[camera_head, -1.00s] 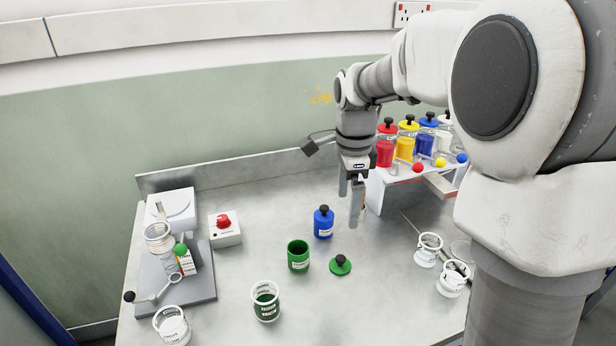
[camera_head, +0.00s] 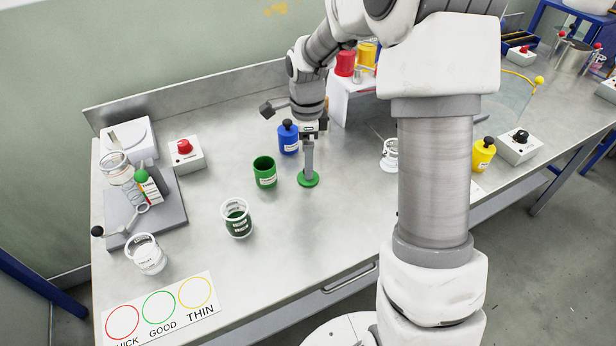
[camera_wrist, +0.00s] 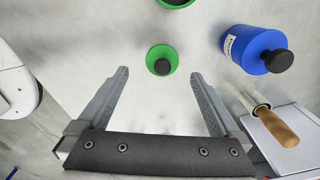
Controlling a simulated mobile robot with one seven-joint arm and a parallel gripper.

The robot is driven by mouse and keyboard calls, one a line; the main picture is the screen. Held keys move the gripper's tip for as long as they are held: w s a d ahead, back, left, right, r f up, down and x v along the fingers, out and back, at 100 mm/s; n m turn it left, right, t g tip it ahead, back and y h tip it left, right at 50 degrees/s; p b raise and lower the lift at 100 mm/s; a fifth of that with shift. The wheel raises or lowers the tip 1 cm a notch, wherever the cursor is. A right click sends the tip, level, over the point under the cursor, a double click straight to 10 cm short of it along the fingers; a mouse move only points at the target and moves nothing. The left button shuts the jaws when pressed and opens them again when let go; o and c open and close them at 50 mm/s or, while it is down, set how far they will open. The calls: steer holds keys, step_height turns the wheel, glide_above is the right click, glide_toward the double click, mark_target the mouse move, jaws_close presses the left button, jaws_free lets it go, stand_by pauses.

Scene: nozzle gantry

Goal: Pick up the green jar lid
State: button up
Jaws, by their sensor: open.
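The green jar lid (camera_head: 308,179) lies flat on the steel bench. In the wrist view the lid (camera_wrist: 162,60) shows a dark knob at its middle. My gripper (camera_head: 308,172) is open and points down above the lid, hiding its knob in the head view. In the wrist view the fingers of my gripper (camera_wrist: 160,80) are spread wide, with the lid centred just beyond their tips and nothing between them. The open green jar (camera_head: 264,172) stands upright left of the lid.
A blue jar (camera_head: 288,138) with a black knob stands close behind the lid, and to its right in the wrist view (camera_wrist: 254,48). A wooden-handled tool (camera_wrist: 270,118) lies beside it. A clear cup of green (camera_head: 237,218) stands front left. Bench in front of the lid is clear.

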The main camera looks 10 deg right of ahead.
steer(key=shift+w+d+f+b, duration=0.1)
steer(key=shift+f+b, duration=0.1)
steer(key=shift+f, duration=1.15)
steer(key=shift+w+d+f+b, duration=0.1)
steer(key=shift+f+b, duration=0.05)
steer(key=shift+f, duration=1.2)
steer(key=c, duration=1.4)
steer(key=shift+r, duration=0.1)
